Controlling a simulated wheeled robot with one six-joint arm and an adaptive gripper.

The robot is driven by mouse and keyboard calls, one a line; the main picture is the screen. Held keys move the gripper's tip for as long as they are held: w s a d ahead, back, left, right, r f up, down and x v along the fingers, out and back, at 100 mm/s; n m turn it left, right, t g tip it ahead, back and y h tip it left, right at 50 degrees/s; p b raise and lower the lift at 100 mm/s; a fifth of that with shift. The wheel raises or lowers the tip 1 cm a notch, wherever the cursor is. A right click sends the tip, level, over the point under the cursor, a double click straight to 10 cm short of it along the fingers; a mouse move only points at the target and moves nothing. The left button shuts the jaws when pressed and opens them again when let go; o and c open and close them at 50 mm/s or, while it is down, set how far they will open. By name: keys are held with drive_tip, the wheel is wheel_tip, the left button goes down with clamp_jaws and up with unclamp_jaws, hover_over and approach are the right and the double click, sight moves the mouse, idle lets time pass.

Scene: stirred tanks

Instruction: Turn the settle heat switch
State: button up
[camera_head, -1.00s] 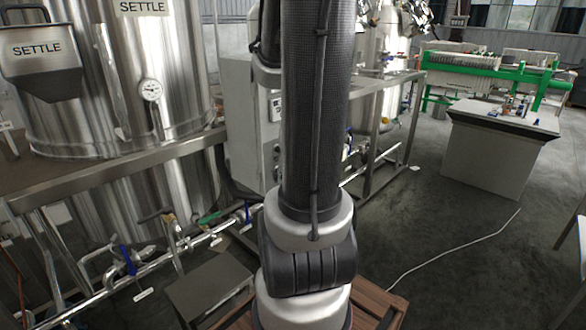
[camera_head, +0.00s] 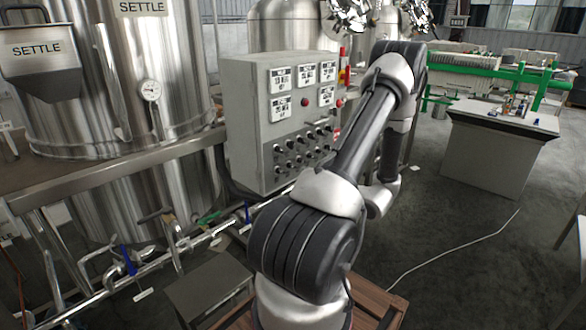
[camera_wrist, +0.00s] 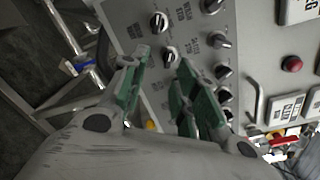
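A grey control box (camera_head: 245,110) stands in front of the tanks in the head view, with rows of dark knob switches (camera_head: 292,150) on its lower front. In the wrist view the panel (camera_wrist: 140,18) shows tilted. One knob (camera_wrist: 169,53) lies just beyond and between my fingertips, and another knob (camera_wrist: 159,22) is farther out. More knobs (camera_wrist: 221,40) run down to the right. The printed labels beside them are rotated and too small to read surely. My gripper (camera_wrist: 163,66) is open and empty, its green-padded fingers apart. In the head view I cannot make out the gripper.
The box carries gauge displays (camera_head: 281,79) and a red button (camera_head: 305,102); a red button (camera_wrist: 292,63) also shows in the wrist view. Pipes with valves (camera_head: 128,262) run at lower left. A white table (camera_head: 490,160) stands at right, with open floor before it.

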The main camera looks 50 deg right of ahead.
sight(293, 167)
drive_tip(key=shift+n+h, duration=0.3)
drive_tip(key=shift+n, duration=0.2)
drive_tip(key=w, duration=0.5)
drive_tip(key=w+r, duration=0.1)
drive_tip(key=w, duration=0.2)
drive_tip(key=shift+d, duration=0.4)
drive_tip(key=shift+c, duration=0.2)
clamp_jaws()
